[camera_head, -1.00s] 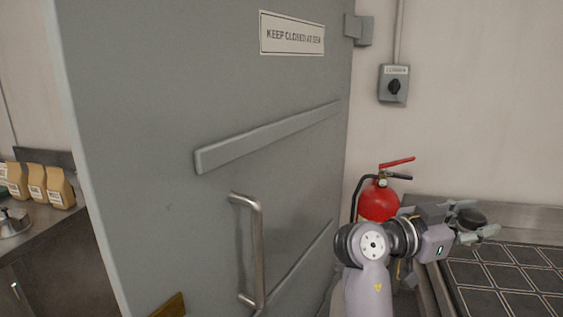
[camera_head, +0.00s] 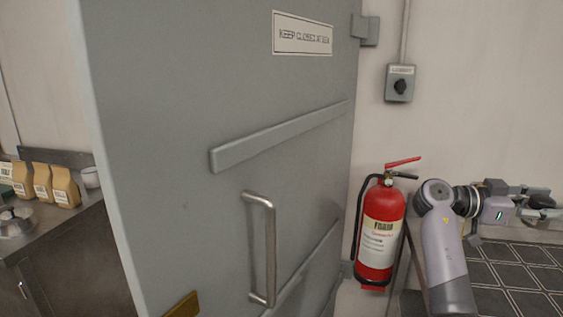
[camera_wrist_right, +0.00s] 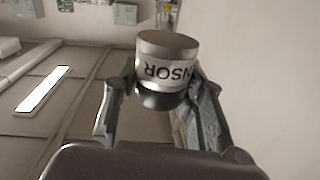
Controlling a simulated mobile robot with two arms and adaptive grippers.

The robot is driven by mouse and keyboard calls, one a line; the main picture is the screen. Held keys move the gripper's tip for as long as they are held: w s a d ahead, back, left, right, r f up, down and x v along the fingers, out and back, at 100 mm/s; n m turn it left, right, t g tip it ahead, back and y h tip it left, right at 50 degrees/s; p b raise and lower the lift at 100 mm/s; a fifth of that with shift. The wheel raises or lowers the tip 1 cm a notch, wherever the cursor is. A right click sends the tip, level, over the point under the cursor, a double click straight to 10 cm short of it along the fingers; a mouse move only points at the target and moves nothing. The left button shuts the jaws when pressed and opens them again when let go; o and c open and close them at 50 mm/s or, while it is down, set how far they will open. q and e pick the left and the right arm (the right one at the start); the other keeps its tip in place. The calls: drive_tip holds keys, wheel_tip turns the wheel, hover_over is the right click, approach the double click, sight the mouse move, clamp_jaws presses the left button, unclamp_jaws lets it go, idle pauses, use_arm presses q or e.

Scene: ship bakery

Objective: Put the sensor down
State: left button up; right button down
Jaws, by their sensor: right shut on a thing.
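The sensor (camera_wrist_right: 166,62) is a short metal cylinder with a dark lower band and a white label reading "NSOR", upside down in the right wrist view. My right gripper (camera_wrist_right: 165,85) is shut on it, with one finger on each side. In the head view my right gripper (camera_head: 530,197) is at the right edge, above the back of the dark tiled surface (camera_head: 510,270). There the sensor shows as a small dark shape, and I cannot tell its gap to the surface. My left gripper is not in view.
A grey door (camera_head: 170,90) with a steel handle (camera_head: 262,250) stands at the left and middle. A red fire extinguisher (camera_head: 380,235) is between the door and my right arm. Paper bags (camera_head: 65,187) stand on the left counter. The tiled surface looks clear.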

drive_tip(key=s+d+r+m+g+y, duration=0.1)
drive_tip(key=s+d+m+g, duration=0.15)
drive_tip(key=d, duration=0.45)
drive_tip(key=s+d+r+m+g+y, duration=0.1)
drive_tip(key=s+d+g, duration=0.2)
drive_tip(key=d, duration=0.5)
drive_tip(key=w+a+n+t, duration=0.3)
drive_tip(key=w+n+t, duration=0.9)
drive_tip(key=w+t, duration=0.65)
drive_tip(key=w+a+n+t+y, duration=0.4)
drive_tip(key=w+a+y, duration=0.1)
drive_tip(key=w, duration=0.1)
drive_tip(key=s+a+f+n+t+y, duration=0.2)
drive_tip(key=a+f+n+t+y, duration=0.15)
drive_tip(key=a+f, duration=1.05)
drive_tip(key=s+a+f+n+y, duration=0.2)
drive_tip(key=s+a+f+y, duration=0.3)
drive_tip(key=s+a+f, duration=0.65)
drive_tip(key=s+a+f+n+y, duration=0.2)
drive_tip(key=s+a+f, duration=0.2)
drive_tip(key=s+a, duration=0.75)
drive_tip(key=s+a+r, duration=0.2)
drive_tip(key=s+r, duration=0.1)
drive_tip(key=s, duration=1)
